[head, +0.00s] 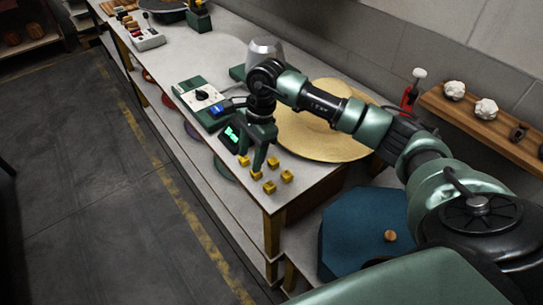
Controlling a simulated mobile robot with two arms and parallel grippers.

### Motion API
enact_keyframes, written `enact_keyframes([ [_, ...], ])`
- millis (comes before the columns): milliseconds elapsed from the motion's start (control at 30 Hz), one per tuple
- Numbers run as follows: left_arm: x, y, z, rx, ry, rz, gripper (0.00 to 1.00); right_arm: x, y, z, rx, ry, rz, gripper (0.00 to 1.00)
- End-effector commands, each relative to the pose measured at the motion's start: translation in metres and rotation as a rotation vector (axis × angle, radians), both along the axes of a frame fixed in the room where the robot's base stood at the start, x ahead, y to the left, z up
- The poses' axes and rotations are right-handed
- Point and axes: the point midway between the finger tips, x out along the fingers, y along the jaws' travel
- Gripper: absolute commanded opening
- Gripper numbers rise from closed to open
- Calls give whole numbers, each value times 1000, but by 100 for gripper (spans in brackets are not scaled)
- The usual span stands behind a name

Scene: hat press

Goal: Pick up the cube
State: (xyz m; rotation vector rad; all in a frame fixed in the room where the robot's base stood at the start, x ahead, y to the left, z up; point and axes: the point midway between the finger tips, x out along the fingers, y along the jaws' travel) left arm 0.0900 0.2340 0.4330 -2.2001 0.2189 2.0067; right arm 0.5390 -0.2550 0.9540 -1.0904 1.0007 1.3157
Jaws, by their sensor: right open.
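Several small yellow cubes lie near the front corner of the white workbench (224,57). One cube (287,176) is at the right, one (269,187) is nearest the corner, and another (272,162) is at the back. A cube (256,174) is just below a fingertip, and one more (243,160) is at the left. My right gripper (251,160) points down over the left part of this group. It is open, and I see nothing held in it. I cannot tell its exact height above the cubes. My left gripper is out of view.
A round straw-coloured disc (325,143) lies behind the cubes, partly hidden by my arm. A control box with a dial (203,95) stands left of the gripper. A blue octagonal top (350,240) is at the lower right. A wooden shelf (495,135) is on the wall.

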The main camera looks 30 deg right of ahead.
Motion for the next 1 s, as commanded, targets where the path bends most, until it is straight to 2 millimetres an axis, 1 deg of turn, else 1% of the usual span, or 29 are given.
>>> enact_keyframes([
  [33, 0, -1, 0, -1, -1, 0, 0, 1, -24, 7, -85, 2, 14, 51],
  [100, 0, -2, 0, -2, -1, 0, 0, 0, -46, 14, -165, 13, 26, 51],
  [200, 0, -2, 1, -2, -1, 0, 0, -2, -61, 16, -220, 25, 34, 51],
  [267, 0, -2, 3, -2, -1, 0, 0, -3, -63, 12, -228, 28, 35, 51],
  [433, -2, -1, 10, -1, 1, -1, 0, -4, -64, -7, -225, 29, 33, 51],
  [533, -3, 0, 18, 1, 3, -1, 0, -5, -66, -17, -224, 30, 34, 51],
  [667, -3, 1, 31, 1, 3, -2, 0, -8, -71, -36, -222, 30, 34, 51],
  [700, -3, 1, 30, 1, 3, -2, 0, -7, -70, -44, -221, 30, 33, 51],
  [800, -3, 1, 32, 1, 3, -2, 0, -7, -70, -55, -222, 27, 34, 51],
  [900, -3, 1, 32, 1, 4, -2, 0, -7, -70, -59, -222, 25, 35, 51],
  [1000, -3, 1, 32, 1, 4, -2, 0, -6, -70, -60, -222, 24, 35, 51],
])
